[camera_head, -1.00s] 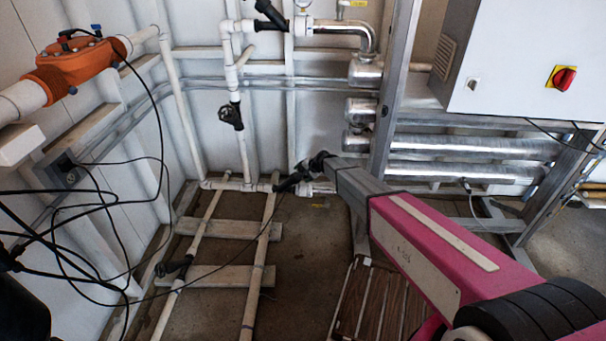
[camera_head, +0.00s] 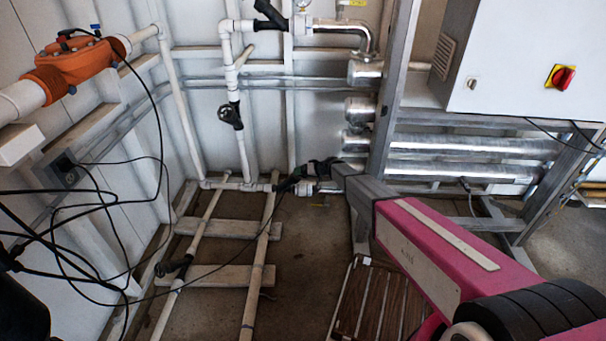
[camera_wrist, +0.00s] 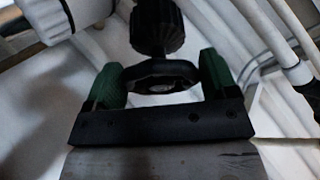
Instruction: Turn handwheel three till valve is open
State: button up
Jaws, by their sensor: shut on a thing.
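A black handwheel (camera_wrist: 162,78) sits between the green fingers of my gripper (camera_wrist: 160,70) in the wrist view. The fingers are shut on opposite sides of its rim, and its black valve neck is beyond it. In the head view my gripper (camera_head: 318,171) is at the low white pipe by the back wall, at the black valve (camera_head: 291,183) there. The arm and gripper hide much of this handwheel. No number shows on it, and I cannot tell how far the valve is open.
Other black valves are on the upright white pipe (camera_head: 231,115), the floor pipe (camera_head: 173,268) and high up (camera_head: 270,14). A grey metal post (camera_head: 392,110) stands right of my gripper. Loose black cables (camera_head: 100,205) hang at left. A wooden slatted piece (camera_head: 375,305) lies below my arm.

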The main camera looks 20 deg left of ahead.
jog(key=shift+n+g, duration=0.3)
jog(key=shift+n, duration=0.8)
jog(key=shift+d, duration=0.1)
jog(key=o, duration=0.8)
jog(key=r, duration=0.4)
jog(key=shift+s+r, duration=0.25)
jog(key=shift+s, duration=0.15)
jog(key=shift+s+a+r, duration=0.65)
jog(key=shift+s+r, duration=0.45)
jog(key=shift+s, duration=0.6)
jog(key=shift+s+a+r, duration=0.65)
jog(key=shift+s+r, duration=0.4)
jog(key=shift+s, duration=0.7)
jog(key=shift+s+a+r, duration=0.65)
jog(key=shift+s+r, duration=0.45)
jog(key=shift+s, duration=0.6)
